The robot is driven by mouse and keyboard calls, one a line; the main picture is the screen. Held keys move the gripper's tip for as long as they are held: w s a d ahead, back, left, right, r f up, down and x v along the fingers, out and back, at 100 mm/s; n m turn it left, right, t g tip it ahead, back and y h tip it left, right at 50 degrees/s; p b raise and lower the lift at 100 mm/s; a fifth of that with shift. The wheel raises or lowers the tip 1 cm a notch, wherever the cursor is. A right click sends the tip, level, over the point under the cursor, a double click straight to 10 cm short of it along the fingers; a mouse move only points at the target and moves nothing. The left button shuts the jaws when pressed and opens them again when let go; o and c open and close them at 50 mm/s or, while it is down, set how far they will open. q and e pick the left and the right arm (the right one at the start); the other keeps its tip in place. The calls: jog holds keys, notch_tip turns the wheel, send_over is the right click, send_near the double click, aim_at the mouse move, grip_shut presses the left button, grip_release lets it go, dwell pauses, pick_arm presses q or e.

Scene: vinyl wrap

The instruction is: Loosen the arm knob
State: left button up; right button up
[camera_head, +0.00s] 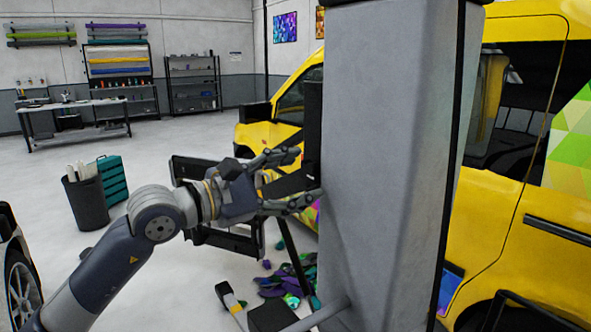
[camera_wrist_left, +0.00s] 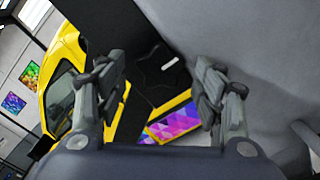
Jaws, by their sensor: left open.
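I cannot clearly make out the arm knob in either view. The grey column (camera_head: 375,130) stands in the middle of the head view, with a dark upright part (camera_head: 312,125) along its left edge. My left gripper (camera_head: 306,178) is open, its fingers pointing right toward this part and the column's left side. In the left wrist view, the fingers of my left gripper (camera_wrist_left: 158,88) are spread apart with nothing gripped. Between and beyond them shows a black part (camera_wrist_left: 162,72) beside the grey column (camera_wrist_left: 265,75). Whether the fingers touch anything is unclear. My right gripper is not in view.
A yellow van (camera_head: 500,200) stands behind the column. A black frame (camera_head: 228,241) is behind my left wrist. Coloured scraps (camera_head: 288,283) lie on the floor. A dark bin (camera_head: 88,203) and a teal case (camera_head: 113,180) stand at the left, with open floor around them.

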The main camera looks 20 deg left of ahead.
pick_arm(q)
jog(key=shift+w+d, duration=0.1)
jog(key=shift+c, duration=0.2)
jog(key=c, duration=1)
